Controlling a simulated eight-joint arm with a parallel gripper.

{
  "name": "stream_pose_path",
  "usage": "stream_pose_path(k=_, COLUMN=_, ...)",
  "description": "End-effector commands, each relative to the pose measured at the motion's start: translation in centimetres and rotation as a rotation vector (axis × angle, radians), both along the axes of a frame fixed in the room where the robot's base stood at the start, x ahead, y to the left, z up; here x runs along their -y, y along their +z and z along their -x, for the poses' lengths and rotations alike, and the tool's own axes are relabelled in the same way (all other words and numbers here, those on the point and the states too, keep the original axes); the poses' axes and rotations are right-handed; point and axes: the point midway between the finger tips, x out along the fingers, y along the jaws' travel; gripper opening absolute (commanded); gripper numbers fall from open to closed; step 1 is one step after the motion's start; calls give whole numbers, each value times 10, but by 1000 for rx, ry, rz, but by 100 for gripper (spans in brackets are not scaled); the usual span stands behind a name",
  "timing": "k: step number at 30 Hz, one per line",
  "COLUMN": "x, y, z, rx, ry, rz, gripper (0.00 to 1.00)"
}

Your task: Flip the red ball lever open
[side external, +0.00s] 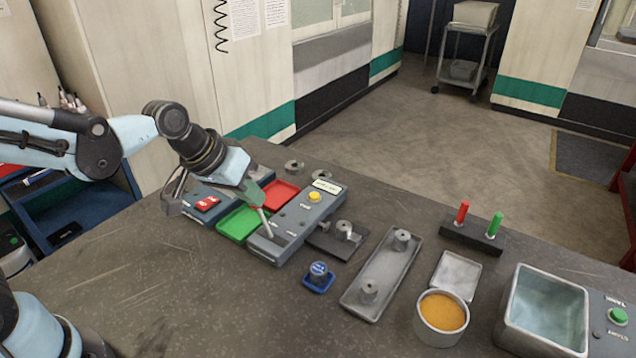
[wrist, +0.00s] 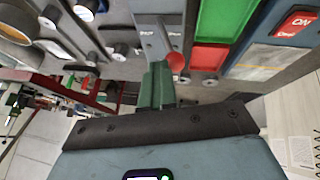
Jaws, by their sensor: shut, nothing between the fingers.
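The red ball (wrist: 177,63) of the lever shows in the wrist view, at the edge of the grey control box. In the side view a thin pale rod (side external: 266,222) stands at the near end of the grey control box (side external: 318,212), and the ball is hard to make out there. My gripper (side external: 258,198) is over that end of the box, close to the rod. Its green fingers (wrist: 158,80) are shut and empty, just left of the ball in the wrist view. I cannot tell whether they touch it.
A green tray (side external: 238,223) and a red tray (side external: 279,195) lie beside the box, with a red switch (side external: 207,203) beyond. A yellow button (side external: 314,197) sits on the box. A blue-based knob (side external: 319,277), a metal plate (side external: 384,272) and an orange-filled cup (side external: 442,315) stand to the right.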

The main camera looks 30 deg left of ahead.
Motion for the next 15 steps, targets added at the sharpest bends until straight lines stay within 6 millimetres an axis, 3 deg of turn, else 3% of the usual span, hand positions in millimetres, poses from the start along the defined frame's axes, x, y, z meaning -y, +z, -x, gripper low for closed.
stream_pose_path(k=5, x=10, y=7, z=3, rx=0, ry=-2, rz=-6, gripper=0)
stream_pose_path(k=10, x=37, y=24, z=9, rx=2, ry=-8, rz=-1, gripper=0)
stream_pose_path(k=15, x=26, y=42, z=20, rx=1, ry=1, rz=0, gripper=0)
